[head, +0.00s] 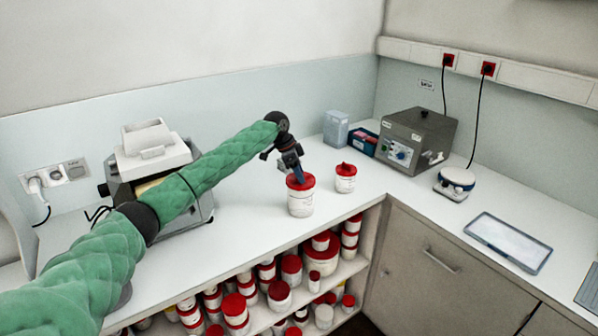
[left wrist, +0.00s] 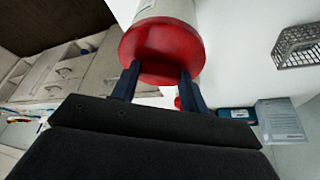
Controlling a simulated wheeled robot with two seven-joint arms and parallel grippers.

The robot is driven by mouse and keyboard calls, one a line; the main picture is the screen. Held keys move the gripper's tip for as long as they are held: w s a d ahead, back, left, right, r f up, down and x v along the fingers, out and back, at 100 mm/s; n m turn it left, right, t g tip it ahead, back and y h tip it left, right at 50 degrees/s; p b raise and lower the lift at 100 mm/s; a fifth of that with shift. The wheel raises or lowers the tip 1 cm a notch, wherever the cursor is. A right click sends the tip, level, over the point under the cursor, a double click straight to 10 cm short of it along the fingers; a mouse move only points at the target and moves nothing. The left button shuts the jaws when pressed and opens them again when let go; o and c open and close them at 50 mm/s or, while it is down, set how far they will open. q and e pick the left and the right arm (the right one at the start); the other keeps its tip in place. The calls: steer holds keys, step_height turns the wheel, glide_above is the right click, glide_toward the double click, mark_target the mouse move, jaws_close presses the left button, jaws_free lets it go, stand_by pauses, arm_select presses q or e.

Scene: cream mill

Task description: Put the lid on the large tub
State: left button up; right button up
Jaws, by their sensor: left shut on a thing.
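The large white tub (head: 300,203) stands upright on the counter, left of a smaller tub. Its red lid (head: 307,183) is over its mouth; I cannot tell whether it is fully pressed down. My left gripper (head: 298,177) comes down from above, shut on the lid. In the left wrist view, the two dark fingers (left wrist: 158,82) hold the lid (left wrist: 160,42) with the white tub wall (left wrist: 170,9) directly behind it. My right gripper is not in view.
A smaller tub with a red lid (head: 346,178) stands close to the right. A grey machine (head: 416,138), a round scale (head: 454,183) and a tray (head: 508,242) are further right. Shelves (head: 350,268) below hold several tubs. The counter's front edge is near.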

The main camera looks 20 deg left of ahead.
arm_select(q)
steer(key=shift+f+p, duration=0.45)
stand_by(1.3)
steer(key=o, duration=1)
steer(key=shift+o, duration=0.6)
steer(key=o, duration=0.4)
steer(key=shift+r+p, duration=1.45)
steer(key=shift+r, duration=0.85)
